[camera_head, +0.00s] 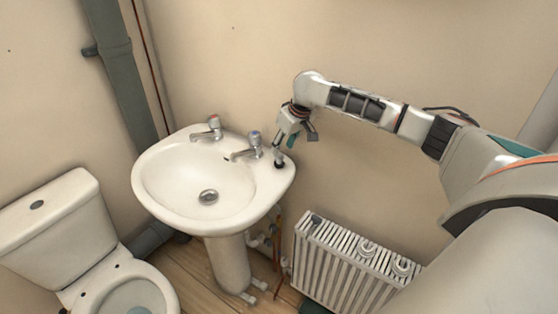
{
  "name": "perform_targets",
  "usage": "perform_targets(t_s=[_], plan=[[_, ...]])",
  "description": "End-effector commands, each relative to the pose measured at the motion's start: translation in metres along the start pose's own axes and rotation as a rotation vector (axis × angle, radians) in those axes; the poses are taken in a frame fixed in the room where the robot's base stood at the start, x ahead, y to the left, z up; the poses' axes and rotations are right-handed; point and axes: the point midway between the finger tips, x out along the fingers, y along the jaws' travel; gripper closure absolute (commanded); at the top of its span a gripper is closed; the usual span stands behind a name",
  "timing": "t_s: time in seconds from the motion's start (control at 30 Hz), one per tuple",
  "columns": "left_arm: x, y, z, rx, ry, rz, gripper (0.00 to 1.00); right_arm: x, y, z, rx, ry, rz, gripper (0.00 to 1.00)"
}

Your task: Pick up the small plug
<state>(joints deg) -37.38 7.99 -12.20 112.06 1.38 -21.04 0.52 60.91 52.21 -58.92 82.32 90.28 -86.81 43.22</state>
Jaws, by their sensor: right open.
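The small plug (279,162) is a small dark piece standing on the right rim of the white sink (160,200), just right of the nearer tap. My right gripper (294,140) hangs over the right end of the sink, close above the plug and slightly to its right in the picture. Its fingers are apart and nothing shows between them. I cannot tell whether a fingertip touches the plug. My left gripper is not in view.
A white radiator (345,262) is below right. A toilet (60,235) stands at left. The wall is close behind.

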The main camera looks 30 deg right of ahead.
Motion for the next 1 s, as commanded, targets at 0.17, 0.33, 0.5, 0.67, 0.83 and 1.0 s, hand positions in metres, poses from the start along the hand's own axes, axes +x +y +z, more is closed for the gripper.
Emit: perform_targets(t_s=[0.17, 0.33, 0.5, 0.67, 0.83, 1.0], plan=[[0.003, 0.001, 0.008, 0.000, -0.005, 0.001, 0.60, 0.023, -0.002, 0.003, 0.000, -0.002, -0.001, 0.60], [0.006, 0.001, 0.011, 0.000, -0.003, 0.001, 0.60, 0.046, -0.003, 0.004, 0.000, -0.001, -0.001, 0.60], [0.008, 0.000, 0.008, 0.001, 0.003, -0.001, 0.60, 0.054, -0.002, 0.003, -0.001, 0.001, 0.000, 0.60], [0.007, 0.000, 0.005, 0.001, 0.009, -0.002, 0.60, 0.054, -0.002, 0.002, -0.001, 0.002, 0.000, 0.60], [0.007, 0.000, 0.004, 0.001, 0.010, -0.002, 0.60, 0.053, -0.002, 0.003, -0.001, 0.001, 0.000, 0.96], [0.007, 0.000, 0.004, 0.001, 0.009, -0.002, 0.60, 0.053, -0.002, 0.002, -0.001, 0.002, 0.000, 1.00]])
